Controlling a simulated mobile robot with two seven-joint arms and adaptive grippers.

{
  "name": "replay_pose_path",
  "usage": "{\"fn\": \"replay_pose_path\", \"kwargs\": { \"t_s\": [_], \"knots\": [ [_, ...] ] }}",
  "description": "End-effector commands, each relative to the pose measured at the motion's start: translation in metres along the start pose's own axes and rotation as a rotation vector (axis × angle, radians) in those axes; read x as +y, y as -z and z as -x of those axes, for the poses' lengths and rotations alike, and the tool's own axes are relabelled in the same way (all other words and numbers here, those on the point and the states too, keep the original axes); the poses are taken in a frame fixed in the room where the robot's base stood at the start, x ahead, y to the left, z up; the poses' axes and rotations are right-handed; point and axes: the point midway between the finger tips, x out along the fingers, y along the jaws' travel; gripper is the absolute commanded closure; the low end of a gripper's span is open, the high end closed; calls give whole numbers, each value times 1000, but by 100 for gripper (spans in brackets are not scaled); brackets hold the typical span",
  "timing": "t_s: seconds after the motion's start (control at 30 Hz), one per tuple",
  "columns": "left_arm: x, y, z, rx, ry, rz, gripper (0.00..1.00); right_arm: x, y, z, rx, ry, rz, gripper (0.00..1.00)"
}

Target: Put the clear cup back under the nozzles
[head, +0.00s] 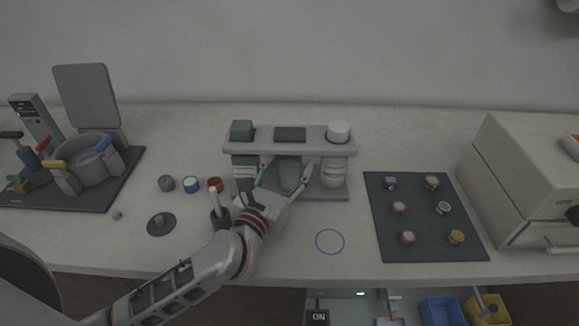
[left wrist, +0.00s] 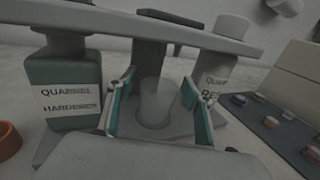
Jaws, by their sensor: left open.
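The clear cup (left wrist: 157,103) stands upright on the grey base of the dispenser, under its top beam, in the left wrist view. My left gripper (left wrist: 160,98) is open, with one teal-padded finger on each side of the cup and a gap on both sides. In the head view my left gripper (head: 287,172) reaches in between the two bottles of the dispenser (head: 290,139) and hides the cup. The green hardener bottle (left wrist: 70,85) is left of the fingers and the white resin bottle (left wrist: 213,82) is right. My right gripper is not in view.
A blue ring mark (head: 329,242) lies on the bare bench in front of the dispenser. A dark mat (head: 424,225) with several small round samples is to the right, beside a beige oven-like box (head: 530,175). A press with handles (head: 85,165) stands at the left.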

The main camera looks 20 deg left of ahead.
Motion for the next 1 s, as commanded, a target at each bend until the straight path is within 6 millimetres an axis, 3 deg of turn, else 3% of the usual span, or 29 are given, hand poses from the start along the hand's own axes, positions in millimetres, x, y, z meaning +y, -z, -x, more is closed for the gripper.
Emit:
{"fn": "replay_pose_path", "kwargs": {
  "t_s": [0.4, 0.6, 1.0],
  "knots": [
    [0, 3, 80, 5, 1, 1, 49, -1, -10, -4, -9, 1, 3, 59],
    [0, 3, 108, 4, 1, 1, 49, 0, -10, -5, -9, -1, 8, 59],
    [0, 0, 119, 0, 0, 1, 49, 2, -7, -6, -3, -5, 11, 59]
  ]
}}
